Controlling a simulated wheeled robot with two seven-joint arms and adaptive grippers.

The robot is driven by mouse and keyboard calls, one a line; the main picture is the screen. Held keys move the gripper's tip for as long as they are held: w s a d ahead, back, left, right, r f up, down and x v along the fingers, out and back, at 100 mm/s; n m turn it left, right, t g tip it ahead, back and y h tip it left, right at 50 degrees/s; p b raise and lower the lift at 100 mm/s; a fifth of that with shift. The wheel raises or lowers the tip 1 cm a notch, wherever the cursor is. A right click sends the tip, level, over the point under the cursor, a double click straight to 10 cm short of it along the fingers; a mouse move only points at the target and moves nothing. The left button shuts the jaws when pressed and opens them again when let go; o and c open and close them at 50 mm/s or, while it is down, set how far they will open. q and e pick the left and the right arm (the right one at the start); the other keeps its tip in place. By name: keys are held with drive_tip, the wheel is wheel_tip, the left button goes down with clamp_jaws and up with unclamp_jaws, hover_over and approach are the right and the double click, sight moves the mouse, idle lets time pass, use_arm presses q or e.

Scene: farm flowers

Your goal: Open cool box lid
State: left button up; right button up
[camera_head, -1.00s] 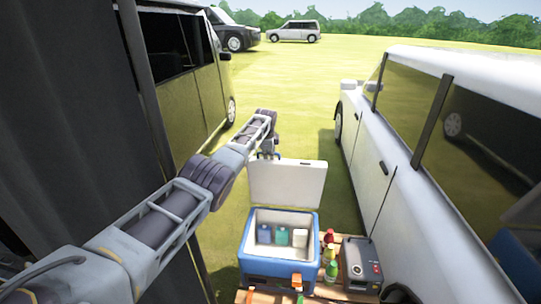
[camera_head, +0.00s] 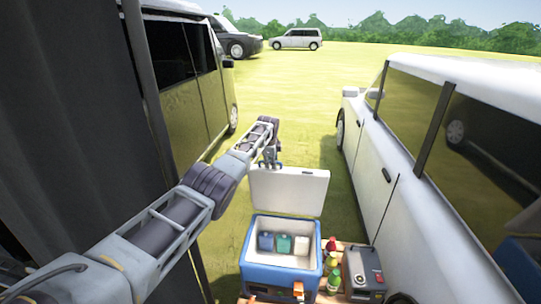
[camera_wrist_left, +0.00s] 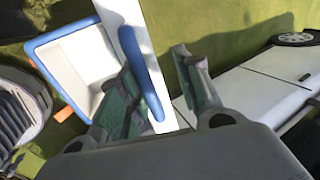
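The cool box (camera_head: 281,279) has a blue body and a white inside, and stands at the lower middle of the head view. Its white lid (camera_head: 292,190) stands up at the back, and the box is open. My left gripper (camera_head: 268,160) is at the lid's upper left edge. In the left wrist view my left gripper (camera_wrist_left: 158,90) has its fingers apart. My right gripper does not show clearly in either view.
Blue, teal and white items (camera_head: 283,243) sit in the box. Bottles (camera_head: 333,272) and a dark device (camera_head: 363,272) with a tall antenna stand right of it on a wooden surface (camera_head: 340,296). A white vehicle (camera_head: 385,205) is close on the right. Grass behind is open.

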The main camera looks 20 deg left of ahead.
use_arm(q)
drive_tip(key=shift+r, duration=0.1)
drive_tip(key=v, duration=0.7)
idle(0.7)
idle(0.5)
drive_tip(key=shift+s, duration=0.15)
